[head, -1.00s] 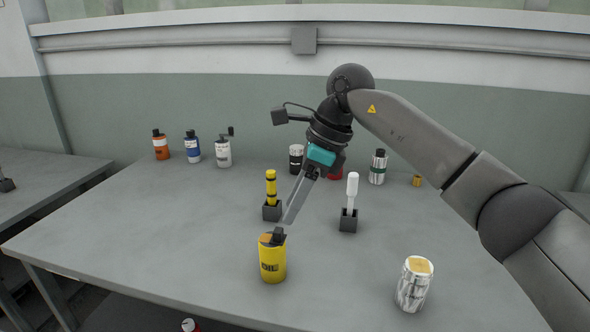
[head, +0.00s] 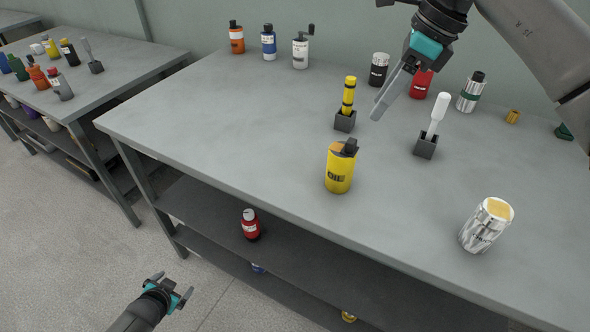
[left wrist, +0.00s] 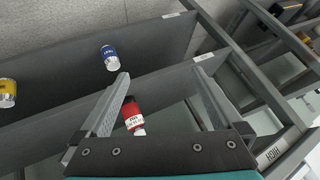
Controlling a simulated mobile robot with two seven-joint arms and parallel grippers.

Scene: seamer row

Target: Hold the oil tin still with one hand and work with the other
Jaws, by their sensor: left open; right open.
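The yellow oil tin (head: 339,172), with a dark cap at one side of its top, stands upright near the table's front edge. My right gripper (head: 378,108) is open and empty, behind and to the right of the tin in the head view, apart from it. My left gripper (head: 172,286) is open and empty, low in front of the table at the lower left. In the left wrist view its fingers (left wrist: 162,78) spread over the shelves below the table. A red bottle (left wrist: 131,112) shows between them, further off; the tin is not in that view.
On the grey table (head: 230,130) stand a yellow-handled tool (head: 349,95) and a white-handled tool (head: 438,108) in dark holders, and a silver can (head: 486,226). Several bottles line the back. The red bottle (head: 250,225) sits on the shelf below. Another table (head: 120,75) stands left.

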